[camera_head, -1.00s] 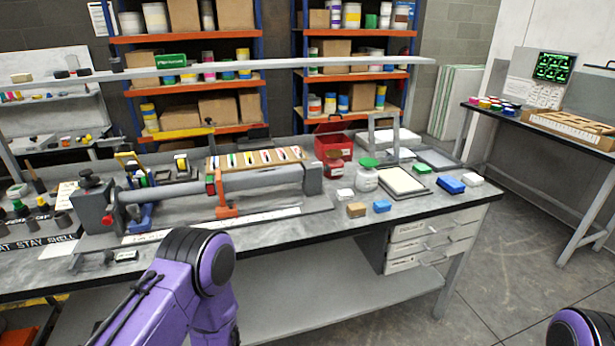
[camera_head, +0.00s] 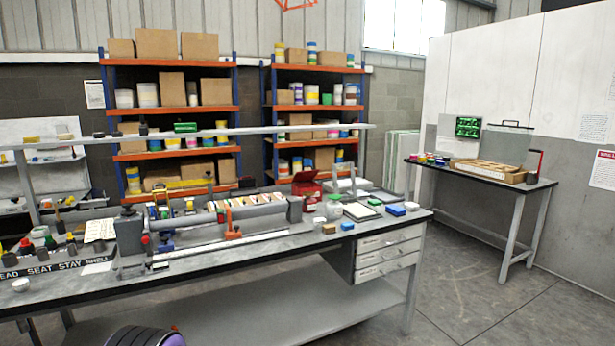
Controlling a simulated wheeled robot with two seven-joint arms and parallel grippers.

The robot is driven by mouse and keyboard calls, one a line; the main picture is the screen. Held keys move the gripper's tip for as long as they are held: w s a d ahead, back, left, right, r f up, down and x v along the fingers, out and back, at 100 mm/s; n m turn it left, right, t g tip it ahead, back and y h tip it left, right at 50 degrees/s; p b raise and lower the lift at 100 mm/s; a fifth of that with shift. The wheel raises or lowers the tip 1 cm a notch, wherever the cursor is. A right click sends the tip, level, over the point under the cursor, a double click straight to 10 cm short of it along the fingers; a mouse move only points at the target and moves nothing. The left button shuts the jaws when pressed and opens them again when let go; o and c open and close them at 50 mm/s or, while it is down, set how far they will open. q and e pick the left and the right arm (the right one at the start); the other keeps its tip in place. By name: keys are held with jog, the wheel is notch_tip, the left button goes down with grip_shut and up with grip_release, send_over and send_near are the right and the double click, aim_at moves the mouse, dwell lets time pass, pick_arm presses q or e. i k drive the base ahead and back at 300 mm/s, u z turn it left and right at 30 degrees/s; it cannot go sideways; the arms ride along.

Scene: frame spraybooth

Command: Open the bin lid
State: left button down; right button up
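No floor-standing bin is in view. A red box with a lid (camera_head: 306,186) stands on the far side of the long workbench (camera_head: 270,247), towards its right end. Its lid looks raised, but it is too small to be sure, and I cannot tell whether it is the bin of the task. Only a purple and black link of my own arm shows at the bottom left edge. Neither of my grippers is in view.
Drawers (camera_head: 388,255) hang under the bench's right end. Orange and blue shelving (camera_head: 172,110) with boxes and cans stands behind. A second table (camera_head: 480,176) with a wooden tray (camera_head: 488,170) stands right. The floor (camera_head: 480,290) between is clear.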

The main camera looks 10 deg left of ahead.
aim_at(309, 175)
jog(key=u, duration=0.7)
jog(key=i, duration=1.45)
jog(key=z, duration=0.3)
